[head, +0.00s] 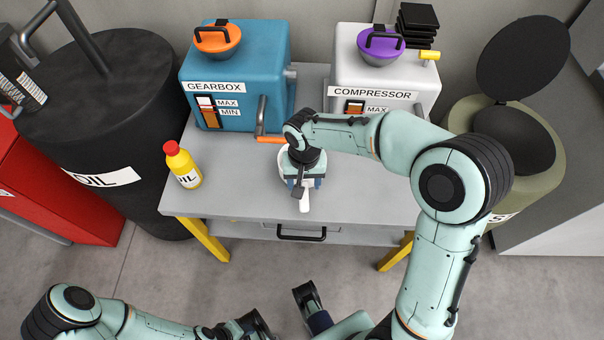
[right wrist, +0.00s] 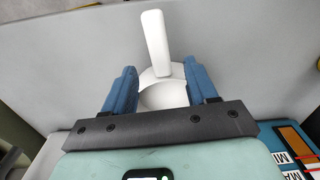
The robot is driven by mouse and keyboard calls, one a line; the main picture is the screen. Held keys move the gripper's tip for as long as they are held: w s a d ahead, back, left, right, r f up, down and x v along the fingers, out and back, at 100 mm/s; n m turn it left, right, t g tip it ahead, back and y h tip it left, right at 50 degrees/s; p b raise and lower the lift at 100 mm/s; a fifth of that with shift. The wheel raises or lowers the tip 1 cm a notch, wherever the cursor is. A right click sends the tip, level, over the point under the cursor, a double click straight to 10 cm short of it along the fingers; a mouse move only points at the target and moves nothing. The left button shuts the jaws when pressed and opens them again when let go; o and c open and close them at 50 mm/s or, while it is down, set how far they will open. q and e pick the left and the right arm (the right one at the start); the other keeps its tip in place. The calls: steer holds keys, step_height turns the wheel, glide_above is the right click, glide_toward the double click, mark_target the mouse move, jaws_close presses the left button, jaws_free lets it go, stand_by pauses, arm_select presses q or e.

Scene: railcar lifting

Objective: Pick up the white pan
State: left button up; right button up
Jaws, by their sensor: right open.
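The white pan (head: 304,199) sits on the grey workbench (head: 235,205), mostly hidden under my right gripper in the head view. Its handle points to the bench's front edge. My right gripper (head: 303,184) is open and points down over the pan. In the right wrist view the pan's handle (right wrist: 156,42) points up the picture, and the round bowl (right wrist: 163,95) shows between the two blue fingers of the gripper (right wrist: 162,82). The fingers stand apart; whether they touch the pan is unclear. My left gripper (head: 318,318) is at the bottom edge, partly cut off.
A blue gearbox (head: 236,65) and a white compressor (head: 385,65) stand at the bench's back. An orange-handled lever (head: 270,138) is close behind the pan. A yellow oil bottle (head: 183,166) stands left. A black oil barrel (head: 110,110) flanks the bench.

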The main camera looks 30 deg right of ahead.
step_height(320, 180, down, 7)
steer(key=shift+s+r+b, duration=0.1)
steer(key=shift+r+b, duration=0.1)
steer(key=shift+b, duration=0.4)
jaws_close()
steer(key=shift+r, duration=0.1)
